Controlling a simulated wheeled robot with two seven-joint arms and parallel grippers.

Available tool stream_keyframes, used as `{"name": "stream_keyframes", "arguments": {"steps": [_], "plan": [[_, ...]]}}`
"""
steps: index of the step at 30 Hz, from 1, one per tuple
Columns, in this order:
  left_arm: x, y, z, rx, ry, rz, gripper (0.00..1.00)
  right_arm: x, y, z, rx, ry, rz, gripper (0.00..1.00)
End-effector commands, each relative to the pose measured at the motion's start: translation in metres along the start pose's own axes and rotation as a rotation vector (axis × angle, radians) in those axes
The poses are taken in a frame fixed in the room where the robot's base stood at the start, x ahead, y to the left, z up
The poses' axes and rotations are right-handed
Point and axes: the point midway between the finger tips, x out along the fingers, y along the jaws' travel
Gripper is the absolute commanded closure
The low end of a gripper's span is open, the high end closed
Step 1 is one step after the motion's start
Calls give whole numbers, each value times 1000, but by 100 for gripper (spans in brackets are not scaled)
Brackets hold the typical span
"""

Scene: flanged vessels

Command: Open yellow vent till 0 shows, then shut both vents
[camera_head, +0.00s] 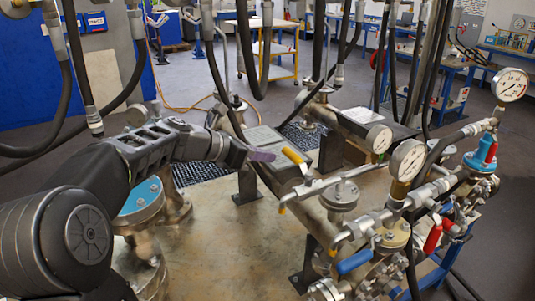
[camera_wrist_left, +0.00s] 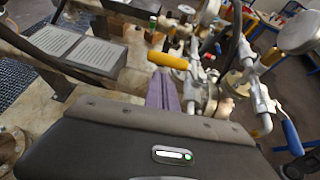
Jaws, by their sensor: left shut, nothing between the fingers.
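A yellow lever handle (camera_head: 293,156) sticks up at the left end of a grey metal valve arm in the head view. It also shows in the left wrist view (camera_wrist_left: 168,61), just beyond the fingers. My left gripper (camera_head: 262,155) is shut and empty, its purple fingertips just left of the yellow handle; I cannot tell whether they touch. The fingers also show in the left wrist view (camera_wrist_left: 162,91). A blue lever (camera_head: 355,262) sits lower on the pipework, also in the left wrist view (camera_wrist_left: 292,137). Round gauges (camera_head: 408,160), (camera_head: 378,138) and (camera_head: 510,84) have needles too small to read. My right gripper is out of view.
Red handles (camera_head: 433,235) and more fittings crowd the right side. Black hoses (camera_head: 245,45) hang across the top. A blue-topped flange (camera_head: 140,197) stands beside my left arm. The tan tabletop (camera_head: 225,250) is bare at the front middle. A yellow-framed cart (camera_head: 270,50) stands behind.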

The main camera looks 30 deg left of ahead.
Motion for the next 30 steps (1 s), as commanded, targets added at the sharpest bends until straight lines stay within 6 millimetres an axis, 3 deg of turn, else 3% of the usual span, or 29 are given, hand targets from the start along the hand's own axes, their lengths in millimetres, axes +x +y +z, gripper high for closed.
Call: {"name": "stream_keyframes", "arguments": {"steps": [6,12,17,25,30], "plan": [[-52,5,-1,3,-3,6,100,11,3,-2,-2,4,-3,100],[-87,8,0,3,-2,5,100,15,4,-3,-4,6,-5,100],[-98,8,0,1,-1,3,100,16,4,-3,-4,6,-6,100],[-99,8,0,1,-1,3,100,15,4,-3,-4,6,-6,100],[-99,8,0,1,-1,3,86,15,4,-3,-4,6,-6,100]]}}
